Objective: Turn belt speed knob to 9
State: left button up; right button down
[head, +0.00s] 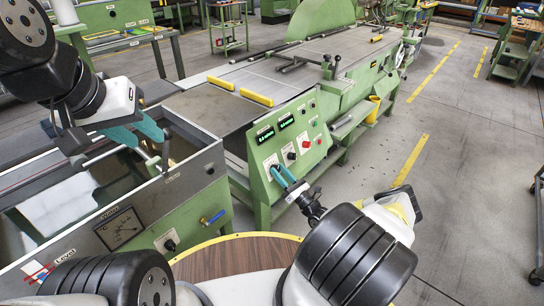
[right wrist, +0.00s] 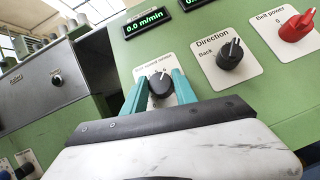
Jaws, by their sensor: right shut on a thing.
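The belt speed knob (right wrist: 159,84) is a black rotary knob on a white plate on the green control panel (head: 292,138). In the right wrist view it sits between the two teal fingers of my right gripper (right wrist: 160,82), which is shut on it. Its pointer setting is hard to read, and the plate's lettering is partly hidden by the fingers. A green digital display (right wrist: 149,22) above the knob reads 0.0 m/min. In the head view my right gripper (head: 279,177) reaches the panel's lower left. My left gripper (head: 154,143) is open above the tank, away from the knob.
A black Direction knob (right wrist: 230,54) and a red Belt power knob (right wrist: 297,26) sit close right of the held knob. The tank (head: 85,195) with a gauge (head: 119,228) stands at left. Yellow bars (head: 256,98) lie on the machine bed.

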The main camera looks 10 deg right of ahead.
jog(key=m+h, duration=0.2)
jog(key=m, duration=0.1)
jog(key=m+t+h, duration=0.1)
jog(key=m+h, duration=0.1)
jog(key=m, duration=0.1)
jog(key=m+h, duration=0.3)
jog(key=shift+s+a, duration=0.15)
jog(key=shift+a, duration=0.1)
jog(key=m+h, duration=0.2)
jog(key=m, duration=0.1)
jog(key=m+g+h, duration=0.1)
jog(key=m+h, duration=0.2)
jog(key=shift+a+r+m, duration=0.15)
jog(key=shift+a+m, duration=0.05)
jog(key=shift+m, duration=0.1)
jog(key=shift+r+m+g+h, duration=0.1)
jog(key=shift+m+g+h, duration=0.4)
jog(key=shift+m+g, duration=0.45)
jog(key=shift+m, duration=0.25)
jog(key=c, duration=1)
grip_release()
jog(key=s, duration=0.7)
jog(key=shift+s+a+r, duration=0.15)
jog(key=shift+s+a, duration=0.05)
jog(key=shift+s, duration=0.2)
